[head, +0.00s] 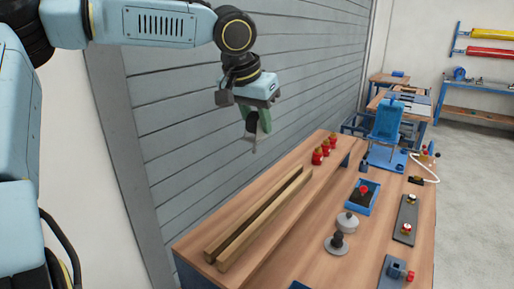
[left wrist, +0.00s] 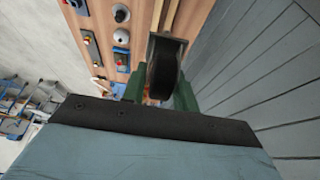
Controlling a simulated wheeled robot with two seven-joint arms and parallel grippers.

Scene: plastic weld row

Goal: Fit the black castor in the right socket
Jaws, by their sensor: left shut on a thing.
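My left gripper (head: 255,138) is held in the air near the grey slatted wall, above and behind the workbench (head: 318,270). My right gripper is not in view. I cannot tell which part on the bench is the right socket.
Two long wooden rails (head: 262,224) lie along the bench's left side. Several red pieces (head: 317,157) stand behind them. A grey knobbed disc (head: 347,222), a black-topped round base (head: 337,244) and a blue tray (head: 361,197) occupy the middle. A dark plate (head: 405,219) lies right.

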